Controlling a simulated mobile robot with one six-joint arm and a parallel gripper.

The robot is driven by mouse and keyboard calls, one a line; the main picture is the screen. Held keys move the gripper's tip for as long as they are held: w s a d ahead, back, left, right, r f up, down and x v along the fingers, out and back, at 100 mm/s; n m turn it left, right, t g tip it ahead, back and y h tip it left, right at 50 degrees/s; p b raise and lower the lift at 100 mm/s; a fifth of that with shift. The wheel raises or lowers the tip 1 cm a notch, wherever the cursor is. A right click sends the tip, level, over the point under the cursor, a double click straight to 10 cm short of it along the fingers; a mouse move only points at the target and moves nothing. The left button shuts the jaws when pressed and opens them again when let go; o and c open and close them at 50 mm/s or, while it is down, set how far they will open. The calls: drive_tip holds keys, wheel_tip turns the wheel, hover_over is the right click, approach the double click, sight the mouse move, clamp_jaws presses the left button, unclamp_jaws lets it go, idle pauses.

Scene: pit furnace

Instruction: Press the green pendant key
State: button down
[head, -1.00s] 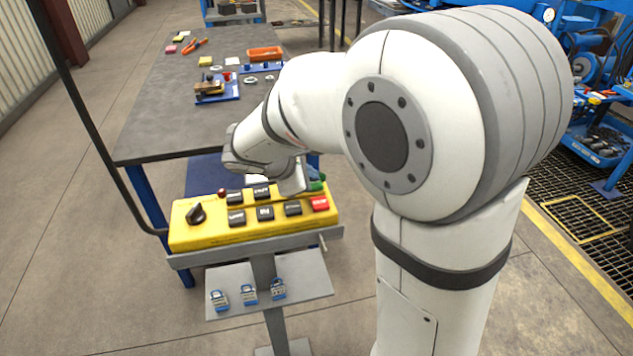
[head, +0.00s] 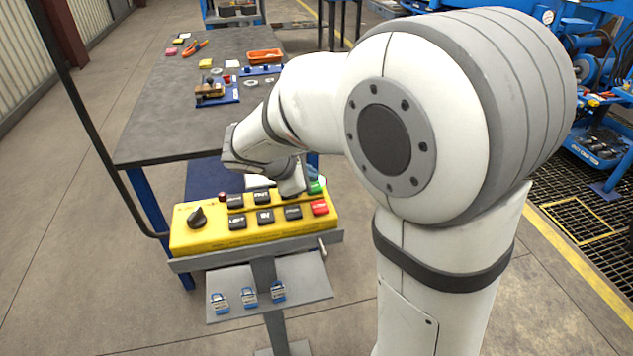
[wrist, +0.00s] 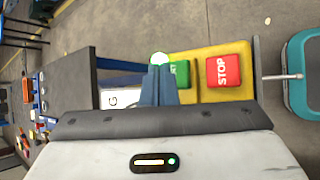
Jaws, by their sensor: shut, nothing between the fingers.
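The green key (head: 316,187) is at the far right corner of the yellow pendant box (head: 205,236), behind the red key (head: 320,207). My gripper (head: 297,188) is low over the box's back edge, just left of the green key. In the wrist view, my gripper's shut blue fingers (wrist: 159,72) hold nothing and hide the left part of the green key (wrist: 181,72). The red STOP key (wrist: 223,71) is to its right. A bright green glowing spot (wrist: 159,58) shows at the fingertips. I cannot tell whether the fingers touch the key.
Several black keys (head: 264,216) and a black rotary knob (head: 196,217) share the box. A shelf below (head: 300,305) holds blue padlocks (head: 249,295). A dark workbench (head: 150,135) with small parts stands behind. A dark upright pole (head: 75,95) runs at left.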

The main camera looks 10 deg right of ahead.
drive_tip(key=shift+r, duration=0.1)
wheel_tip(320, 180, up, 5)
drive_tip(key=p, duration=0.4)
idle(0.3)
